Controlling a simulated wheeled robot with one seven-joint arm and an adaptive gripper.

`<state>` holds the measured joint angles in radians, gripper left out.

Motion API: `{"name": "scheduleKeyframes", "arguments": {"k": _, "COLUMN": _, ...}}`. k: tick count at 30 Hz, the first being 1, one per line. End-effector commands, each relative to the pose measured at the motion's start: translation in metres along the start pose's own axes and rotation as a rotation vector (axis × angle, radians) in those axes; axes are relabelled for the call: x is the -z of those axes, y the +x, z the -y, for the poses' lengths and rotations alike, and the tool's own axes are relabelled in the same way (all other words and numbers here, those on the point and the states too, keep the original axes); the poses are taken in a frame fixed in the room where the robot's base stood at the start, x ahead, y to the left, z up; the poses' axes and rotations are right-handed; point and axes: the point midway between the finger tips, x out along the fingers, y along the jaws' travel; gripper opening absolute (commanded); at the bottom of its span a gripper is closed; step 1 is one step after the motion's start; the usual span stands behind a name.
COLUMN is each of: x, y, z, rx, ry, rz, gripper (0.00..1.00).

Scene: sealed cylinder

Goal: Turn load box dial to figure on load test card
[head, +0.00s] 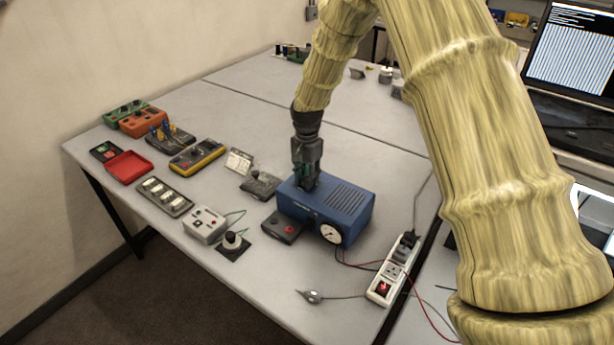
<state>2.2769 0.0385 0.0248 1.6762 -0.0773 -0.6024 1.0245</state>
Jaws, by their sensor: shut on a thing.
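A blue box with a slotted top (350,198), which I take to be the load box, stands on the grey table and has a round white gauge (331,233) at its front. My gripper (306,181) points straight down at the left end of this box's top and is shut there. The dial between the fingers is hidden by them, so I cannot read its setting. A small white card (239,162) stands tilted behind and left of the box, likely the load test card. Its print is too small to read.
A dark box with a red button (283,227) sits close in front of the blue box. A black meter (261,185) and a yellow meter (197,156) lie to the left. A power strip (393,270) with wires is at the right.

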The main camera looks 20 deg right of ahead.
Motion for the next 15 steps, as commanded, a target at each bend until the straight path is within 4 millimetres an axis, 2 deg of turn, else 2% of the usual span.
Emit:
{"name": "scheduleKeyframes", "arguments": {"k": 8, "x": 0.0001, "y": -0.0031, "z": 0.0006, "rx": 0.002, "ry": -0.008, "rz": -0.001, "gripper": 0.04}}
{"name": "scheduleKeyframes", "arguments": {"k": 15, "x": 0.0004, "y": -0.0033, "z": 0.0012, "rx": 0.003, "ry": -0.088, "rz": -0.002, "gripper": 0.04}}
